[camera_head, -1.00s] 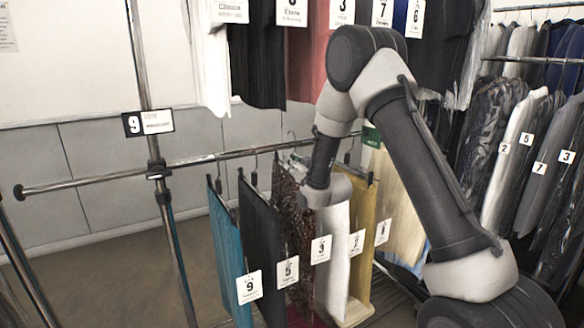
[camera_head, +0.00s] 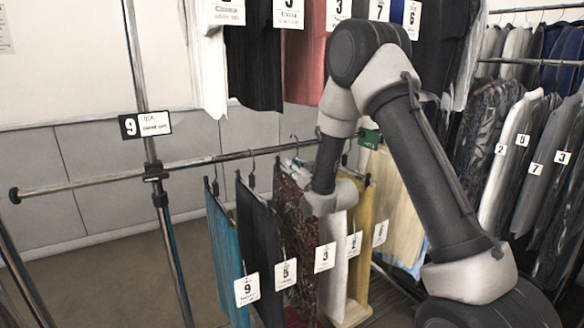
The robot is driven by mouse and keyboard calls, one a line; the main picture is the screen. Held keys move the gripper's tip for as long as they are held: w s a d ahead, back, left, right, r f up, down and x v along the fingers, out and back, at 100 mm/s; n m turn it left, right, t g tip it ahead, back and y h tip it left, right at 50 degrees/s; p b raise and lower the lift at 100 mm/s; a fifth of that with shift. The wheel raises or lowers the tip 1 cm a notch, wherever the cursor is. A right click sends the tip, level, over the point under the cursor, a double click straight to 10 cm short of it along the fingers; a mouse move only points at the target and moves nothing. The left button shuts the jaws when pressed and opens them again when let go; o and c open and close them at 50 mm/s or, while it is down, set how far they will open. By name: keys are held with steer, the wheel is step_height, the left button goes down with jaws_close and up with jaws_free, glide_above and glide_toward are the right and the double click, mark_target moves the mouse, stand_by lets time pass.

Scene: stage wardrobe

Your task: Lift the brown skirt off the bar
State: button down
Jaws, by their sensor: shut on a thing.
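The brown skirt (camera_head: 290,215) is a dark, speckled red-brown garment hanging below the bar (camera_head: 100,180), with a white tag numbered 3 (camera_head: 325,257) in front of it. My arm's wrist hangs over its upper right part and hides some of it. My gripper's fingers do not show; they are hidden behind the wrist. I cannot see whether the skirt's hanger still rests on the bar.
A black garment (camera_head: 258,240) and a teal one (camera_head: 222,250) hang close on the left. A white garment (camera_head: 337,270) and a mustard one (camera_head: 361,220) hang close on the right. Tops hang above. A post (camera_head: 150,130) stands left.

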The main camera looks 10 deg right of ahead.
steer(key=shift+v, duration=2.35)
steer(key=shift+s, duration=0.1)
